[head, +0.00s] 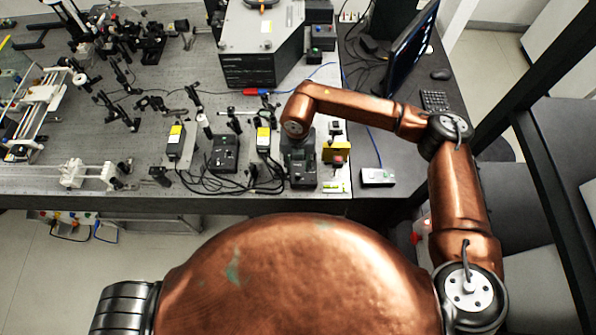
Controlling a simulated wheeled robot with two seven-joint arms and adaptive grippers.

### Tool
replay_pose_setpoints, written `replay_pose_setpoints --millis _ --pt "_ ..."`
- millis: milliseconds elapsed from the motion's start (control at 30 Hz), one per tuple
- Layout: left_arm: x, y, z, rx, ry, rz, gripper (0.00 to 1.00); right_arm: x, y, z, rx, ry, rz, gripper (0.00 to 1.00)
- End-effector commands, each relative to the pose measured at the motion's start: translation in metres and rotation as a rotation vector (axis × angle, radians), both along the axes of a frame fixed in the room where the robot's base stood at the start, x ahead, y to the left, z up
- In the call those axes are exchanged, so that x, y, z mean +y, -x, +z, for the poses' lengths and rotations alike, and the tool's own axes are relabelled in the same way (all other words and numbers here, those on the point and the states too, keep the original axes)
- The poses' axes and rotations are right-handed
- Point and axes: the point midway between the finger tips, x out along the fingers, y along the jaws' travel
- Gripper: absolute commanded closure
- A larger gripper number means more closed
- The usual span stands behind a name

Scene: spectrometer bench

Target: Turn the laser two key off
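Two dark controller boxes stand near the front edge of the bench: one on the left (224,153) and one on the right (302,176). I cannot tell from labels which is laser two, and no key can be made out at this size. My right arm reaches in from the right, with its wrist bent down above the right box. My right gripper (298,150) points down at that box and overlaps its upper part; its fingers blend with the dark box. I cannot tell whether it touches anything. My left gripper is out of view.
Two small yellow-labelled units (176,142) (264,139) stand beside the boxes with loose black cables. A yellow block with a red knob (336,155) is just right of my gripper. A white box (378,177) lies farther right. A large grey instrument (260,45) stands behind.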

Motion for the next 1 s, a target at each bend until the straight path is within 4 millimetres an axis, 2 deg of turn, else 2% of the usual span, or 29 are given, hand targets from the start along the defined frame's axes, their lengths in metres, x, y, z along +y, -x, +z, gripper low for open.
replay_pose_setpoints --millis 300,433,800,1000 --pt "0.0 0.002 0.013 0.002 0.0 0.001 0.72 0.002 0.001 -0.047 0.004 0.0 0.002 0.67" --pt "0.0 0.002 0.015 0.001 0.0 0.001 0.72 0.002 0.001 -0.059 0.001 0.0 0.004 0.67" --pt "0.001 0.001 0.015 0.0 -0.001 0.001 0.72 0.002 0.001 -0.066 0.001 -0.001 0.005 0.67" --pt "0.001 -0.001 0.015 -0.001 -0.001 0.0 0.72 0.002 0.001 -0.066 0.001 -0.001 0.004 0.81"
